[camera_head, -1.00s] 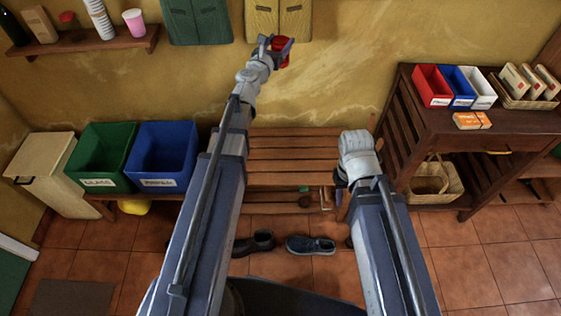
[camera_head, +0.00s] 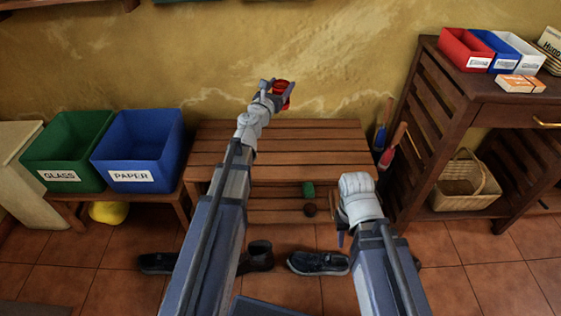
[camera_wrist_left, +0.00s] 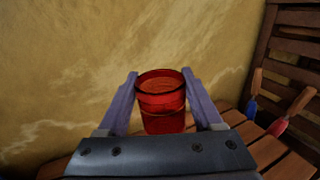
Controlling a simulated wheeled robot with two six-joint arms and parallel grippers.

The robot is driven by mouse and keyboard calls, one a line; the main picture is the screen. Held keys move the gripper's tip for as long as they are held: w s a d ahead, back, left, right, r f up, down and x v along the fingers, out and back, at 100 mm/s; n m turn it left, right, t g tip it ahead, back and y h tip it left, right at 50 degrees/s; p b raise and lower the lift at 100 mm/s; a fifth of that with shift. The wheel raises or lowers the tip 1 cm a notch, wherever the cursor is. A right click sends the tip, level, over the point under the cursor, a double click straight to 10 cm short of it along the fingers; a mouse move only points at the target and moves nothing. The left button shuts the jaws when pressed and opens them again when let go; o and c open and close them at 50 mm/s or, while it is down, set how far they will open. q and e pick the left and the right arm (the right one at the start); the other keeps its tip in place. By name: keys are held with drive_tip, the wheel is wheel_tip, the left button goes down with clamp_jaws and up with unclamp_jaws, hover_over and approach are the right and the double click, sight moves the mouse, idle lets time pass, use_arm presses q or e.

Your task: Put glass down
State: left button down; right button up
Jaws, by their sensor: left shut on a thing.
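A red see-through glass (camera_head: 282,88) is held in my left gripper (camera_head: 274,90), which is shut on it. In the left wrist view the glass (camera_wrist_left: 162,100) stands upright between the two fingers (camera_wrist_left: 160,98). In the head view the glass and gripper appear in front of the yellow wall, over the back edge of the slatted wooden bench (camera_head: 300,158). How far the glass is above the bench is hard to tell.
A green bin (camera_head: 62,178) labelled glass and a blue bin (camera_head: 130,178) labelled paper stand at left. A wooden shelf unit (camera_head: 440,100) with small boxes stands at right. Blue and red handled tools (camera_head: 392,146) stand between bench and shelf. Shoes (camera_head: 318,263) lie on the floor. The bench top looks clear.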

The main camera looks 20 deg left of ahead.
use_arm(q)
wheel_tip(320, 180, down, 16)
drive_tip(key=b, duration=1.4)
drive_tip(key=shift+f, duration=0.25)
drive_tip(key=shift+f, duration=0.1)
wheel_tip(320, 180, down, 4)
drive_tip(key=b, duration=0.4)
drive_tip(key=shift+r, duration=0.25)
drive_tip(key=shift+c, duration=0.2)
unclamp_jaws()
drive_tip(key=shift+s, duration=0.1)
